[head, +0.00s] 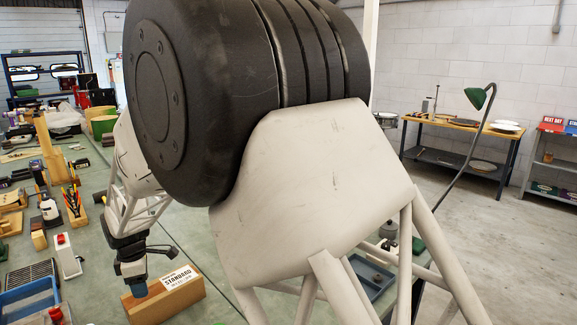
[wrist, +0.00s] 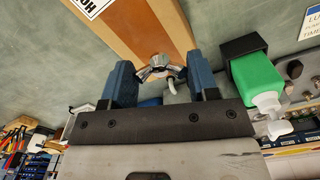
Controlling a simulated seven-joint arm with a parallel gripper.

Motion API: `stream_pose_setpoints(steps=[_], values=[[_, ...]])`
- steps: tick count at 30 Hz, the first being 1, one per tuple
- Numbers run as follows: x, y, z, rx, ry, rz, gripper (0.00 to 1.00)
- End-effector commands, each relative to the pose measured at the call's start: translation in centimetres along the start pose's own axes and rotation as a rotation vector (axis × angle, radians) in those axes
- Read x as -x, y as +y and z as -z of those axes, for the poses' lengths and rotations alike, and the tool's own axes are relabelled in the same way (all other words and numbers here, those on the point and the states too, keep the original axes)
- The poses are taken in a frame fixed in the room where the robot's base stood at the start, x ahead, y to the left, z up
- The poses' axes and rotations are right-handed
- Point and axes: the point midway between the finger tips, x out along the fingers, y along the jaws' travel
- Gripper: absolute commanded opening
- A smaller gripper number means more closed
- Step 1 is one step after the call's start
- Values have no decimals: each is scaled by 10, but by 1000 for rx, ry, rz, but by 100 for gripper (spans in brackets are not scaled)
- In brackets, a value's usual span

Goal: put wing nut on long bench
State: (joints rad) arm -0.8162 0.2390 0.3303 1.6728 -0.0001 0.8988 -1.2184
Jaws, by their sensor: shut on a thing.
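My gripper (head: 138,288) is low over the long bench (head: 95,240), beside a wooden block. In the wrist view its two blue fingers (wrist: 161,80) are shut on the silver wing nut (wrist: 158,67), whose wings spread between them. A wooden board lies beyond the wing nut in that view. The wing nut is hidden in the head view. The frames do not clearly show whether it touches anything below. The bench's green top also shows in the wrist view (wrist: 50,50).
The wooden block (head: 165,303) has a "STANDARD" label. A green-and-white bottle (wrist: 258,80) is right of my gripper. My arm blocks much of the head view.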

Motion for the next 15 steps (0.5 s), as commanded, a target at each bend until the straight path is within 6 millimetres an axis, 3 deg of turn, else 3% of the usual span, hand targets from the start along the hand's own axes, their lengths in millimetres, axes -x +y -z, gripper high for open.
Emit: stream_pose_setpoints(steps=[1,15], values=[[3,7,-16,-44,0,-1,32],[22,47,-145,-452,0,0,32]])
